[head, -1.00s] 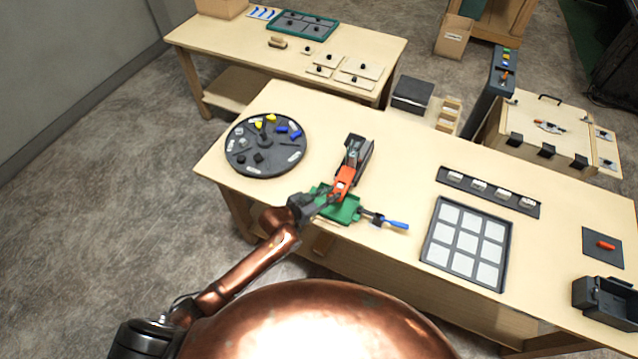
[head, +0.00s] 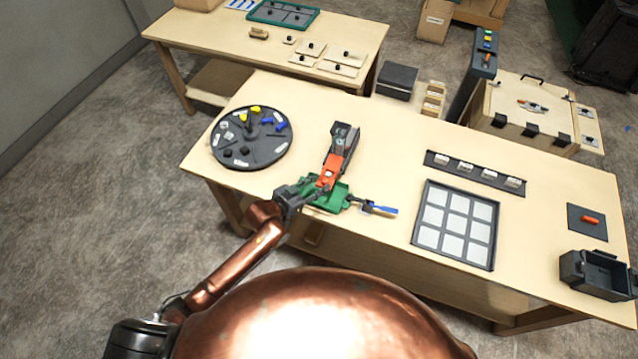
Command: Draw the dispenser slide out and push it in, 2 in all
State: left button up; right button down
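The dispenser (head: 343,140) stands on the near table, a dark grey body with an orange-red slide part (head: 332,168) at its near end. A green tray (head: 336,201) lies just below that end. My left gripper (head: 312,189) is at the near end of the orange part, above the left of the tray. Its fingers are small and dark there, so I cannot tell whether they are closed on the slide or just beside it. My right gripper is not in view.
A round black turntable (head: 222,153) with small parts is to the left. A blue-handled tool (head: 384,210) lies right of the tray. A grey panel of white squares (head: 418,232), a switch strip (head: 477,172) and a black bin (head: 572,270) are further right.

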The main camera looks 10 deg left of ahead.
pick_arm(q)
jog(key=v, duration=1)
jog(key=shift+s+a, duration=0.25)
jog(key=shift+a, duration=0.05)
